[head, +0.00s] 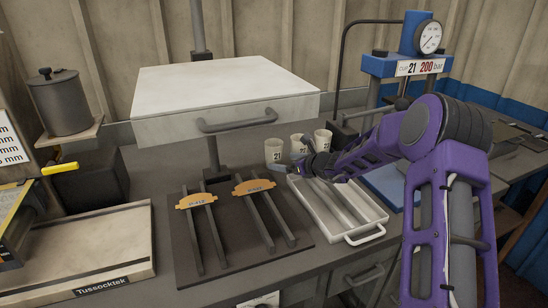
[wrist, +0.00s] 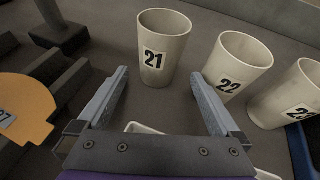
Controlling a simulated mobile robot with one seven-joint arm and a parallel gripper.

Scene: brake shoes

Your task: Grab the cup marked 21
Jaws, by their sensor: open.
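The cup marked 21 (wrist: 165,62) is a pale grey, slightly tapered cup standing upright, its black-on-white label facing me. It also shows in the head view (head: 273,150), leftmost of the three cups. My gripper (wrist: 160,88) is open and empty, its two fingers pointing at cup 21, which stands ahead between their lines, slightly beyond the tips. In the head view my gripper (head: 290,169) is low in front of the cups, partly covering their lower parts. The cup marked 22 (wrist: 238,68) stands just right of the right finger. The cup marked 23 (head: 322,140) is farther right.
A white tray (head: 365,239) with a handle lies in front of the cups, under my arm. A dark rack with rails and orange brake shoes (head: 254,186) is to the left. A white drawer box (head: 225,95) overhangs behind. A blue press (head: 405,65) stands at right.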

